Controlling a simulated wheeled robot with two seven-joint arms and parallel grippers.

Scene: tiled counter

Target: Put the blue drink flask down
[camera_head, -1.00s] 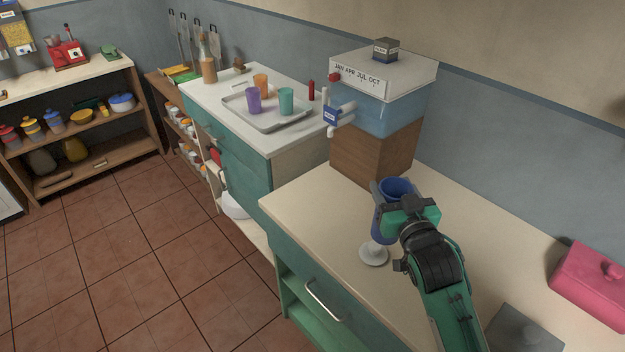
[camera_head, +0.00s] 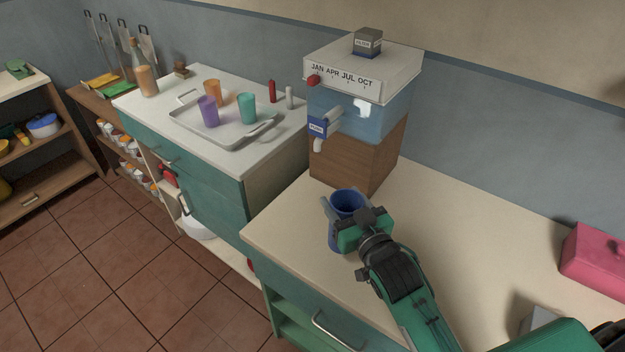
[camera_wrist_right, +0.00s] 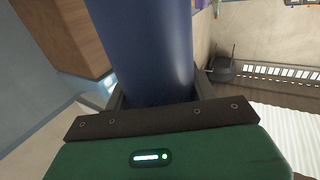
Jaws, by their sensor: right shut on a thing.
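The blue drink flask (camera_head: 346,201) is upright with its open top showing, over the near counter (camera_head: 470,240) just in front of the water dispenser. My right gripper (camera_head: 345,226) is shut on it from the near right side. The gripper hides much of the flask's lower part, so I cannot tell whether its base touches the counter. In the right wrist view the flask (camera_wrist_right: 150,45) fills the space between the fingers. My left gripper is not in view.
The water dispenser (camera_head: 357,150) with its tap stands close behind the flask. A pink box (camera_head: 597,262) and a grey object (camera_head: 538,318) are at the right. A metal tray (camera_head: 236,134) with several cups is on the farther counter. Counter between flask and pink box is bare.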

